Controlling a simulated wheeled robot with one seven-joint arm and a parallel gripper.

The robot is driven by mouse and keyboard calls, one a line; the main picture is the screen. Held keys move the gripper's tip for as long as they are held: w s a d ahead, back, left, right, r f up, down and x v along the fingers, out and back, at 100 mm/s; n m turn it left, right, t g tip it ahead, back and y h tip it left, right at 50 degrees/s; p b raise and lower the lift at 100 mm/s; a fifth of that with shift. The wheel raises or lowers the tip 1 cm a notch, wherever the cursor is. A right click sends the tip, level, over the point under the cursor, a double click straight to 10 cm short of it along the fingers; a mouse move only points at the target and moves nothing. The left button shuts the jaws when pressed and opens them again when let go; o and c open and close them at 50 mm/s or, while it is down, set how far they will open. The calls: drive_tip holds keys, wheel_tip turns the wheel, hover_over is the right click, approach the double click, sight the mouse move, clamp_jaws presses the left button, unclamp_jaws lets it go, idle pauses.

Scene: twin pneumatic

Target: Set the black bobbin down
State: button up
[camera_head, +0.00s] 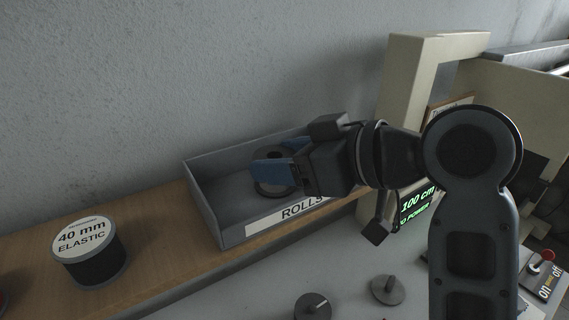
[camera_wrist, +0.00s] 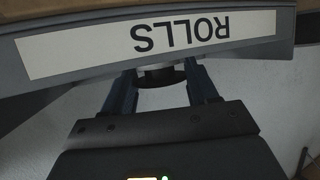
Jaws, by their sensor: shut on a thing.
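My gripper (camera_head: 272,172) has its blue fingers around a small black bobbin (camera_head: 270,190), seen in the head view over or inside the grey tray labelled ROLLS (camera_head: 238,226). The bobbin also shows in the wrist view (camera_wrist: 162,75), dark and round between the two fingers (camera_wrist: 162,88). There the tray's labelled front wall (camera_wrist: 290,42) hides the fingertips and part of the bobbin. I cannot tell whether the bobbin touches the tray floor.
A black roll with a white "40 mm ELASTIC" top (camera_head: 88,252) stands on the wooden shelf (camera_head: 165,232) left of the tray. A cream machine frame (camera_head: 402,80) and a green display (camera_head: 417,203) are to the right. Grey knobs (camera_head: 313,306) sit in front.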

drive_tip(key=o, duration=1)
drive_tip(key=shift+d+r, duration=0.1)
drive_tip(key=shift+r, duration=0.05)
drive_tip(key=b+v, duration=0.1)
drive_tip(key=v, duration=1)
drive_tip(key=shift+s+d+r, duration=0.15)
drive_tip(key=shift+s+d, duration=0.1)
drive_tip(key=shift+d, duration=0.05)
